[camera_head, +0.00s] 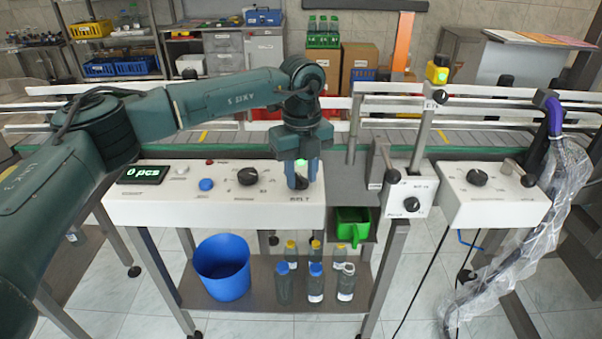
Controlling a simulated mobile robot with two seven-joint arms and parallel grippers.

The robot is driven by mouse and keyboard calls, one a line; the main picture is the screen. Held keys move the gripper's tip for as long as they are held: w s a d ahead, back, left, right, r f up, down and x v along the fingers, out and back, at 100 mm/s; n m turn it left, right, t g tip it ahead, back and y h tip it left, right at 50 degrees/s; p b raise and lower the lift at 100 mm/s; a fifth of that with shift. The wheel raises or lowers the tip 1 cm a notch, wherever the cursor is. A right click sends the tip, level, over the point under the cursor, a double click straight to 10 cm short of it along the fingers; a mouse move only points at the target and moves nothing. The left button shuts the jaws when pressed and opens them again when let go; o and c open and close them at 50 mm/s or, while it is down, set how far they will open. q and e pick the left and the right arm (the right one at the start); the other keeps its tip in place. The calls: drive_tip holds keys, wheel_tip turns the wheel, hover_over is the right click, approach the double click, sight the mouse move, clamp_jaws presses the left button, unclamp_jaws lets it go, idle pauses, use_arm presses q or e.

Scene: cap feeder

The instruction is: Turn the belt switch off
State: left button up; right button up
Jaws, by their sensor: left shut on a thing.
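The belt switch (298,183) is a dark rotary knob on the white control panel (150,210), above a label that reads BELT. My left gripper (299,180) points down over it, with its blue fingers shut on the knob. The fingers hide most of the knob, so its exact angle cannot be told. A green lamp (311,170) glows just behind the fingers. My right gripper is not in view.
A display reading 0 pcs (142,174), a blue button (206,184) and another dark knob (248,176) sit left on the panel. A lever post (428,130) stands to the right. The conveyor (230,142) runs behind. A blue bucket (222,268) and several bottles (315,283) are on the lower shelf.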

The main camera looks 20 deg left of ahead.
sight(302, 178)
use_arm(q)
drive_tip(key=shift+n, duration=0.4)
drive_tip(key=o, duration=0.9)
drive_tip(key=shift+o, duration=0.2)
wheel_tip(302, 178, up, 13)
drive_tip(key=shift+r+b, duration=0.15)
drive_tip(key=shift+b, duration=0.3)
drive_tip(key=shift+d, duration=0.1)
